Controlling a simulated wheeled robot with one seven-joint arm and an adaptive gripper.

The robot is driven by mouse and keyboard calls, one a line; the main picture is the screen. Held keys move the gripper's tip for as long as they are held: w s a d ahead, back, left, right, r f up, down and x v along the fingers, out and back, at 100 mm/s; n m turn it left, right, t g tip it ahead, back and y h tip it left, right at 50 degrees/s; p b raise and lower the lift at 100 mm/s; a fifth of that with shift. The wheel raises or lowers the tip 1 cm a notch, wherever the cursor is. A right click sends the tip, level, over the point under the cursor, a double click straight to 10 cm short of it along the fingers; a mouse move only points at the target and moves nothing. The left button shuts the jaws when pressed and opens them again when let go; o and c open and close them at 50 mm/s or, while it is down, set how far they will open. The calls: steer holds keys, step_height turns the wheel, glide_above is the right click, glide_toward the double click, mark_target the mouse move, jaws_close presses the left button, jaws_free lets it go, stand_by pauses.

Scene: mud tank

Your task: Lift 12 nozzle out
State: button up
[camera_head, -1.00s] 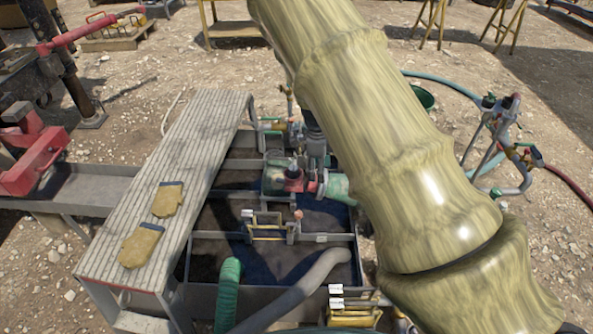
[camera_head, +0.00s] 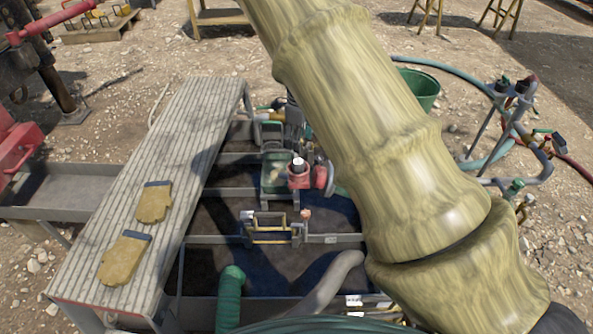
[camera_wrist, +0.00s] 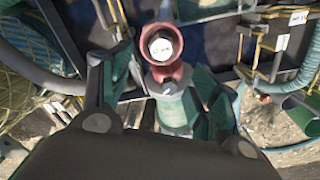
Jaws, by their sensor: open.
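The nozzle (camera_wrist: 161,47) is a short pale cylinder with small dark lettering, probably its size, on its end face. It sits inside a round red cup (camera_wrist: 164,72) joined to a green pipe body. In the head view the nozzle's white top (camera_head: 298,162) stands in the red fitting (camera_head: 301,179) over the tank. My gripper (camera_wrist: 163,84) is open, with one dark green-padded finger on each side of the red fitting in the wrist view. Nothing is held between the fingers. Whether a finger touches the fitting cannot be told.
The grey tank with dark mud (camera_head: 230,268) has crossbars and a yellow-handled bracket (camera_head: 269,231). A green hose (camera_head: 229,300) and grey hose enter at the front. Two gloves (camera_head: 154,202) lie on the ribbed walkway (camera_head: 180,150). A green bucket (camera_head: 421,88) stands behind my arm.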

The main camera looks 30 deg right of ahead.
glide_above(300, 162)
step_height(300, 162, down, 5)
steer(key=shift+d+f, duration=0.1)
steer(key=shift+f, duration=0.05)
steer(key=shift+f+p, duration=0.45)
steer(key=shift+f, duration=2.45)
steer(key=c, duration=1.1)
